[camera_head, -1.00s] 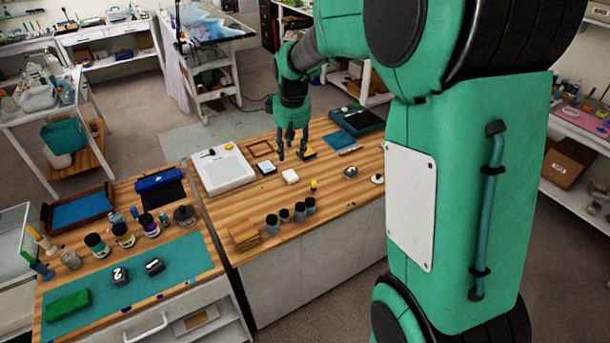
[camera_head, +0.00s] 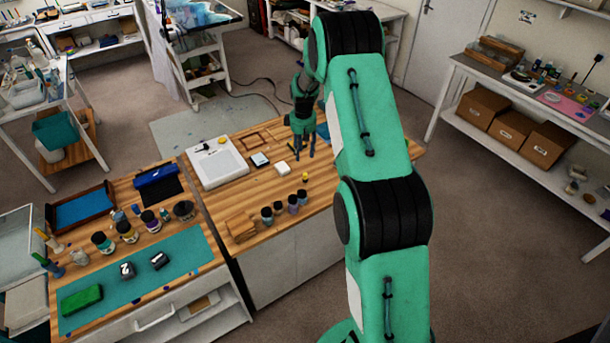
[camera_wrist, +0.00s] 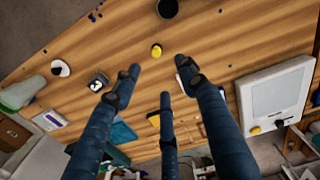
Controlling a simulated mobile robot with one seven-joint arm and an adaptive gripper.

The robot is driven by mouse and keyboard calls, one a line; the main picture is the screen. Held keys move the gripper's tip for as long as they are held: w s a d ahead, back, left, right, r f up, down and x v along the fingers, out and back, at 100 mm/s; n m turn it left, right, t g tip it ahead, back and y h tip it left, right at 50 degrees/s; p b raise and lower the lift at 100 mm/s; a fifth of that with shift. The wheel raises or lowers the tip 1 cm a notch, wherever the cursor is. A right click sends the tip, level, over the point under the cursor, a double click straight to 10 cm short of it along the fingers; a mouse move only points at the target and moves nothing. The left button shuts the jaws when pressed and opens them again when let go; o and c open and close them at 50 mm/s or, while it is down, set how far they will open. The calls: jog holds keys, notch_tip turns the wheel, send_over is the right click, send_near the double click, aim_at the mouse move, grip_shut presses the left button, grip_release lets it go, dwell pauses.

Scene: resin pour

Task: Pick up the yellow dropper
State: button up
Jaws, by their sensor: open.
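A small yellow piece, which looks like the dropper (camera_head: 305,178), stands on the wooden bench top, in front of my gripper in the head view. It also shows in the wrist view (camera_wrist: 156,50), above the gap between the fingertips. It is apart from the fingers. My gripper (camera_head: 301,153) points down over the bench with its fingers spread, open and empty. In the wrist view my gripper (camera_wrist: 157,72) has a left and a right finger wide apart and a third between them lower down.
Several small jars (camera_head: 279,208) stand near the bench's front edge. A white block (camera_head: 283,168) and a white flat device (camera_head: 216,163) lie left of the dropper. A dark round container (camera_wrist: 167,8) is close to the dropper in the wrist view. Bare wood surrounds the dropper.

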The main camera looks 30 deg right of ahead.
aim_at(305, 174)
jog(key=shift+w+d+f, duration=0.1)
jog(key=shift+d+f, duration=0.2)
jog(key=shift+f, duration=0.25)
jog(key=shift+d+f, duration=0.3)
jog(key=shift+f, duration=0.2)
jog(key=shift+f, duration=0.1)
jog(key=shift+f+p, duration=0.65)
jog(key=shift+f, duration=3.5)
jog(key=shift+f+p, duration=0.5)
jog(key=shift+f, duration=2.1)
jog(key=c, duration=0.8)
